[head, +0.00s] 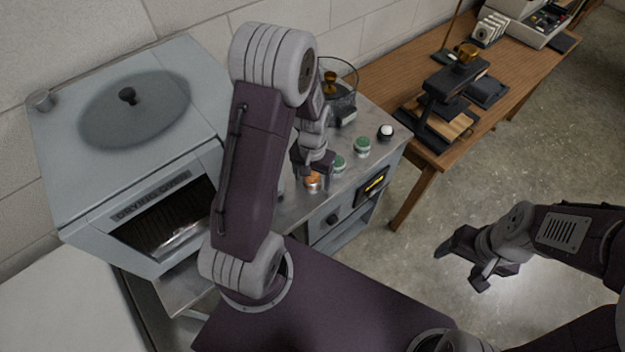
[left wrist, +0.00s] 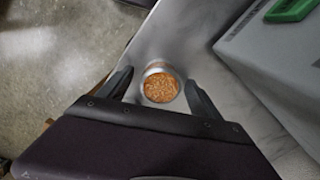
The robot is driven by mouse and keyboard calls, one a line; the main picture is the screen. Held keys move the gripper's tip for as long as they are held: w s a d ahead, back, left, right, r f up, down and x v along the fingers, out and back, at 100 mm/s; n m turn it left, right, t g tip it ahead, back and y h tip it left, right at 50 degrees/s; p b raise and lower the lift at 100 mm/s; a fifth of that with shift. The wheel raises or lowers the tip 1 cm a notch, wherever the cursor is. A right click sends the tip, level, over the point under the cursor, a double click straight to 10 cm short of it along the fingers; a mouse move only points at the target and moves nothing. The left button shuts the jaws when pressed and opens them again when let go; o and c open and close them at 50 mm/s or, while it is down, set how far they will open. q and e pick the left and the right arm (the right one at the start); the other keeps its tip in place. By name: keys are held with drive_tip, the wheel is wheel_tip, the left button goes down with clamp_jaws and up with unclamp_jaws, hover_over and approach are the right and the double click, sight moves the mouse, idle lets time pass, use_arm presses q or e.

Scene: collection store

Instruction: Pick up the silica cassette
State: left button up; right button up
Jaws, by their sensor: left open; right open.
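The silica cassette, a small round canister with orange granules (head: 313,183), stands on the metal worktop right of the drying oven. In the left wrist view the cassette (left wrist: 161,86) shows its orange granular face between my two left fingertips. My left gripper (head: 315,169) is open just above and around it, with a finger on either side; whether either finger touches it I cannot tell. In the head view the gripper hides part of it. My right gripper (head: 462,268) is open and empty over the floor at the right.
Two green-topped canisters (head: 362,147) and a white-topped one (head: 386,132) stand nearby on the worktop. A glass vessel (head: 342,92) is behind. The drying oven (head: 60,190) is at left, a wooden table (head: 395,70) at the back right. The floor at right is clear.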

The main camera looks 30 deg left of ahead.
use_arm(q)
drive_tip(key=shift+r, duration=0.1)
drive_tip(key=c, duration=1.5)
